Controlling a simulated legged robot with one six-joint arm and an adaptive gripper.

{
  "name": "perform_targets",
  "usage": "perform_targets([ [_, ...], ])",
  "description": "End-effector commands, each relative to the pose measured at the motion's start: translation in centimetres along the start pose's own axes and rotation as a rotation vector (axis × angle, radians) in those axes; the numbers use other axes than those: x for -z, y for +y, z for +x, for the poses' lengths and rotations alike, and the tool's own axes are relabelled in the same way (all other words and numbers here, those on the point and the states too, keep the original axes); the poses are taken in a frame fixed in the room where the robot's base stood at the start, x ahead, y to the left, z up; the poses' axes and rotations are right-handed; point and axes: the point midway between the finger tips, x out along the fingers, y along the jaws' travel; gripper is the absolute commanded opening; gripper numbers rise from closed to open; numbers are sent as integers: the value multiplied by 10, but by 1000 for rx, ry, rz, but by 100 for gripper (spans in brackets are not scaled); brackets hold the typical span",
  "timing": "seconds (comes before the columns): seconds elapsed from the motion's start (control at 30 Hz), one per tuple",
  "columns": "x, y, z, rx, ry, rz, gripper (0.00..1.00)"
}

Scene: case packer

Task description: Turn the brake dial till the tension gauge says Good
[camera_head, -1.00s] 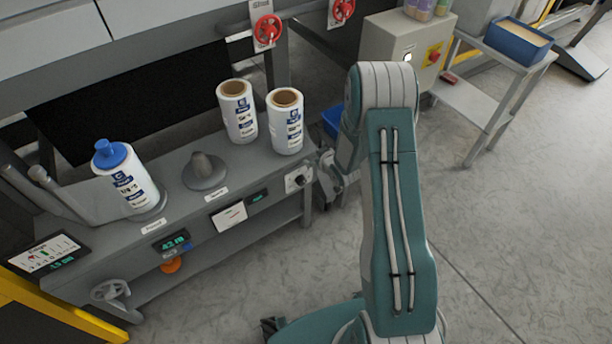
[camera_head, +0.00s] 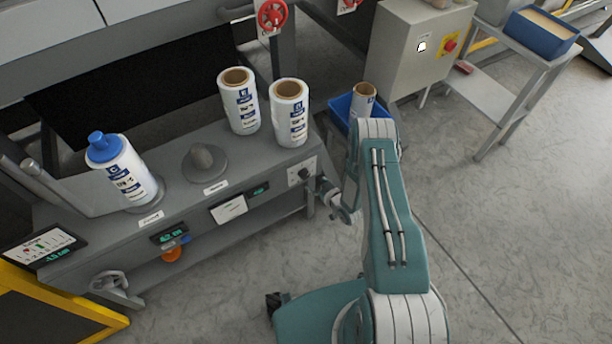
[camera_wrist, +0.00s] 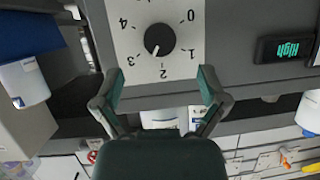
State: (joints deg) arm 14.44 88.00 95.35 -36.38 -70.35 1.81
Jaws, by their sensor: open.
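The brake dial (camera_wrist: 160,39) is a black round knob on a pale plate numbered 0 to 4, upside down in the wrist view. Its white mark points between 2 and 3. In the head view the dial (camera_head: 300,176) is on the bench's right end. My gripper (camera_head: 341,199) is right of the dial in the head view.
Two white rolls (camera_head: 240,102) (camera_head: 289,114) stand on the bench above the dial. A blue-capped roll (camera_head: 122,172) and a grey cone (camera_head: 204,163) are further left. A blue bin (camera_head: 343,108) holding a roll is behind my arm. Floor on the right is clear.

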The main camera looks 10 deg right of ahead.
Motion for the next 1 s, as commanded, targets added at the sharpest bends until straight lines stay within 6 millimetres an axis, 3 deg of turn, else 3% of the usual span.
perform_targets([
  [0.2, 0, -1, 40, 2, 1, -2, 92],
  [0.4, 0, 0, 63, 0, 0, -1, 92],
  [0.8, 0, 0, 70, -1, -2, 2, 92],
  [0.9, 0, 0, 70, -1, -2, 1, 48],
  [1.0, 0, 0, 70, -1, -2, 1, 10],
])
